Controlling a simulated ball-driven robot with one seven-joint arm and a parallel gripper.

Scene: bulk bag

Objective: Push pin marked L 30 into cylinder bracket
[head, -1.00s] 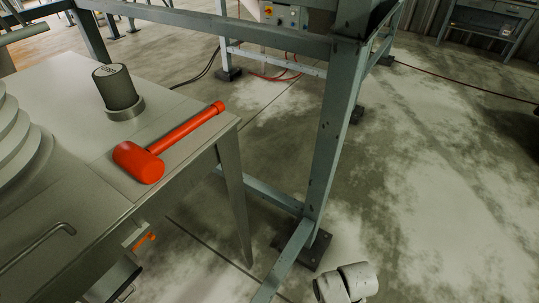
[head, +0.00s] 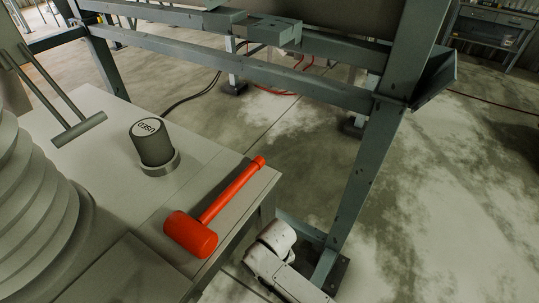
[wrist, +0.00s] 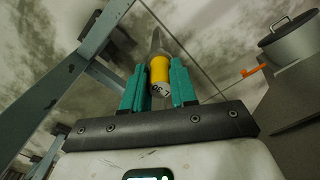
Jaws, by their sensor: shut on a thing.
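In the wrist view, my gripper (wrist: 160,88) has two teal fingers shut on a pin (wrist: 160,70). The pin has a yellow band, a grey tapered end pointing away from me, and a pale end face that reads L 30. The pin is held off the floor, with nothing touching its tapered end. My gripper is out of the head view. A grey block (head: 268,30) sits on the steel frame at the top of the head view; I cannot tell whether it is the cylinder bracket.
A grey table (head: 105,205) carries a red mallet (head: 200,225) and a dark capped cylinder (head: 153,145). Steel frame beams (head: 240,72) and a leg (head: 360,185) stand beyond. The wrist view shows a frame post (wrist: 75,65) left and a grey pot (wrist: 292,42) right.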

